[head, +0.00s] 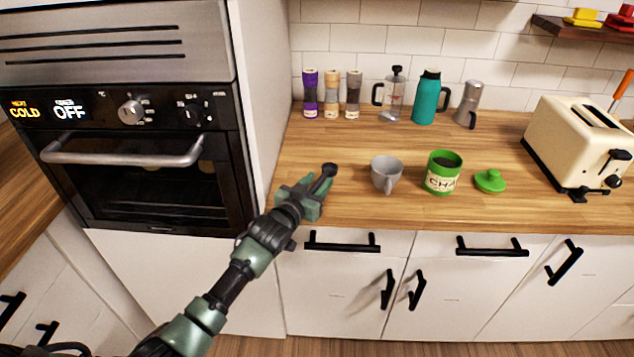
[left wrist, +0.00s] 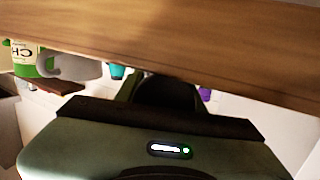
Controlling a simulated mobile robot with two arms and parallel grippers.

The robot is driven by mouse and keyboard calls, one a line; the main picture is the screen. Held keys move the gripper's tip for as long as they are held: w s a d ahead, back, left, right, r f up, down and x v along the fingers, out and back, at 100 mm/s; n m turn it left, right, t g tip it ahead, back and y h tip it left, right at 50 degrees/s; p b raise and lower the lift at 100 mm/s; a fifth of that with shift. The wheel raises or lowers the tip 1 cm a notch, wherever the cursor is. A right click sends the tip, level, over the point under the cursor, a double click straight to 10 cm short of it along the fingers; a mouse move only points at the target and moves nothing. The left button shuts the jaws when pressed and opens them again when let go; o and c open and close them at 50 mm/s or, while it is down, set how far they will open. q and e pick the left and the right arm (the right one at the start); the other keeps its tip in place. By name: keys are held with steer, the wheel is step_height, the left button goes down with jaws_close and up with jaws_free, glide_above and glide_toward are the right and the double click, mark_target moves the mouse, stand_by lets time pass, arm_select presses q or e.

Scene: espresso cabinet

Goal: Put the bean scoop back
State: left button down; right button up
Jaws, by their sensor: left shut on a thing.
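My left gripper (head: 312,193) is shut on the dark bean scoop (head: 328,170) above the front left of the wooden counter. The scoop's round bowl points up and away, towards the back right. A green canister (head: 441,181) with a pale label stands open to the right, past the mug, with dark contents showing. Its green lid (head: 489,181) lies on the counter just right of it. In the left wrist view, which is upside down, the canister (left wrist: 26,60) shows at the left edge. My right gripper is not in view.
A grey mug (head: 385,173) stands between my left gripper and the canister. Jars, a French press (head: 394,97), a teal flask (head: 427,99) and a moka pot (head: 468,104) line the back wall. A cream toaster (head: 577,145) stands right. The counter (head: 330,143) behind the scoop is clear.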

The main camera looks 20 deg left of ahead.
arm_select(q)
steer(key=shift+f, duration=0.1)
steer(key=c, duration=0.8)
jaws_free()
